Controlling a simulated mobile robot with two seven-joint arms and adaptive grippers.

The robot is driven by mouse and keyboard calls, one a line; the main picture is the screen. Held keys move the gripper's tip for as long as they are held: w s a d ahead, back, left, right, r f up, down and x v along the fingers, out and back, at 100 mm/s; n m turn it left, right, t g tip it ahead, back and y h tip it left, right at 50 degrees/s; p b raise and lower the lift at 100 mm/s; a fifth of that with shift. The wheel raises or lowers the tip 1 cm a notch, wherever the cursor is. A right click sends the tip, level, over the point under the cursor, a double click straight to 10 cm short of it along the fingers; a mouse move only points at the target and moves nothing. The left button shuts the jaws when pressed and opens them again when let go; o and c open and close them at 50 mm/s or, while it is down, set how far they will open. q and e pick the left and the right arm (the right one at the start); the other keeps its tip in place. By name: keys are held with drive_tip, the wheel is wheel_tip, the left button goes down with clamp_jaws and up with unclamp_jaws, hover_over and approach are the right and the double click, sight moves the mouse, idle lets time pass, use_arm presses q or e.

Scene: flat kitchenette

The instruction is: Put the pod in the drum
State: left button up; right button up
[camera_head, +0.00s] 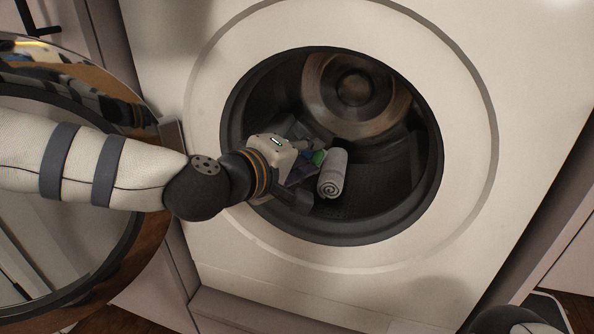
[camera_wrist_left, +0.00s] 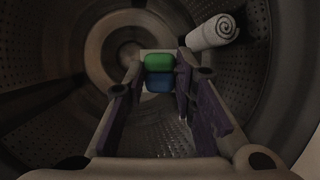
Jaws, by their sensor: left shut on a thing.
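The pod (camera_wrist_left: 158,74), green and blue with a pale part, is held between the fingertips of my left gripper (camera_wrist_left: 160,80) in the left wrist view. In the head view my left gripper (camera_head: 300,172) reaches through the round opening into the drum (camera_head: 395,165), and a bit of the pod (camera_head: 318,157) shows green at its tip. The gripper is shut on the pod. The drum (camera_wrist_left: 55,60) surrounds the gripper in the wrist view, with the pod apart from its back wall. My right gripper is not clearly in view.
A rolled grey-white towel (camera_head: 333,174) lies in the drum, just right of the gripper in the head view. The washer's open door (camera_head: 120,240) stands at left, behind my left arm. The dark opening rim (camera_head: 437,150) encircles my forearm's end. Free drum space lies to the right.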

use_arm(q)
drive_tip(key=w+d+f+b, duration=0.1)
drive_tip(key=w+d+b, duration=0.1)
drive_tip(key=w, duration=0.4)
drive_tip(key=w+d+f+b, duration=0.1)
drive_tip(key=w+d+b, duration=0.1)
drive_tip(key=w, duration=0.4)
drive_tip(key=shift+w+f, duration=0.25)
drive_tip(key=shift+f, duration=0.1)
use_arm(e)
drive_tip(key=f, duration=0.2)
drive_tip(key=s+f, duration=0.1)
drive_tip(key=shift+s+a+f+g, duration=0.1)
drive_tip(key=shift+a+f+g, duration=0.05)
drive_tip(key=shift+f+g, duration=0.2)
use_arm(q)
drive_tip(key=o, duration=0.8)
drive_tip(key=shift+o, duration=0.2)
